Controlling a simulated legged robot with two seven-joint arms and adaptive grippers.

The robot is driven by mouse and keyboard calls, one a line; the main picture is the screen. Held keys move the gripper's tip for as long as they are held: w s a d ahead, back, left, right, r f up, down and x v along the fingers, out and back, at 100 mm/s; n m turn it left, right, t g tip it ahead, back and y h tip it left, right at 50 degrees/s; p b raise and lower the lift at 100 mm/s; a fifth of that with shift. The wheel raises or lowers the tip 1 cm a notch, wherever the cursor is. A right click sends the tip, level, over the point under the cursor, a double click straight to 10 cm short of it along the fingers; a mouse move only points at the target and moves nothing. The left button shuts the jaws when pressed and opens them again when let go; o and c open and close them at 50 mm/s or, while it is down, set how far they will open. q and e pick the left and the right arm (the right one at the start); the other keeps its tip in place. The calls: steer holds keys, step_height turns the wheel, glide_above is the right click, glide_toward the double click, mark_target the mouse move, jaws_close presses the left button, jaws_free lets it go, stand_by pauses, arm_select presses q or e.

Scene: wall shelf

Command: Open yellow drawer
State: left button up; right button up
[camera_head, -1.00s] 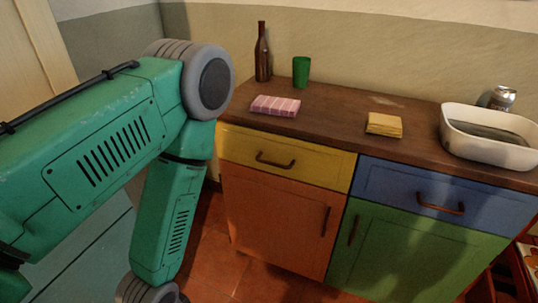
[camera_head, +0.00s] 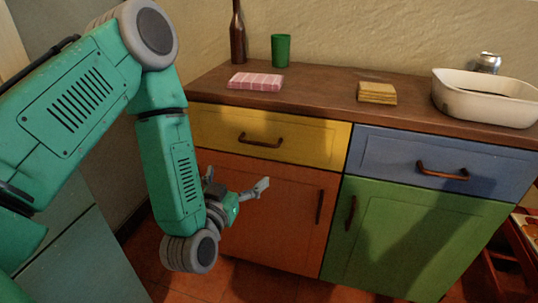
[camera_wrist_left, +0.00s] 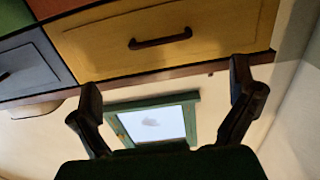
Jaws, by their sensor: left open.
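The yellow drawer (camera_head: 295,142) is shut, at the upper left of the cabinet. Its dark curved handle (camera_head: 262,140) sits at the middle of its front. In the left wrist view the yellow drawer (camera_wrist_left: 100,42) and its handle (camera_wrist_left: 160,41) appear upside down, beyond the fingers. My left gripper (camera_head: 240,188) is in front of the orange door, below and a little left of the handle, and apart from it. In the left wrist view the gripper's two fingers (camera_wrist_left: 168,100) are spread wide with nothing between them. My right gripper is not in view.
Below the drawer is an orange door (camera_head: 280,210); to the right are a blue drawer (camera_head: 400,155) and a green door (camera_head: 400,235).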

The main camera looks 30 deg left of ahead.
mark_target(257, 144)
arm_select(q)
steer(key=b+x, duration=0.1)
steer(key=x, duration=0.3)
steer(key=b+x, duration=0.1)
steer(key=x, duration=0.3)
steer(key=b+x, duration=0.1)
steer(key=x, duration=0.4)
steer(key=shift+w+r, duration=0.1)
steer(key=shift+r, duration=0.2)
steer(key=shift+w+d+r, duration=0.15)
steer(key=shift+w+d, duration=0.1)
steer(key=shift+w, duration=0.05)
steer(key=shift+a, duration=0.2)
steer(key=shift+c, duration=1.3)
steer(key=shift+a, duration=0.1)
steer(key=c, duration=1.1)
steer(key=shift+c, duration=0.2)
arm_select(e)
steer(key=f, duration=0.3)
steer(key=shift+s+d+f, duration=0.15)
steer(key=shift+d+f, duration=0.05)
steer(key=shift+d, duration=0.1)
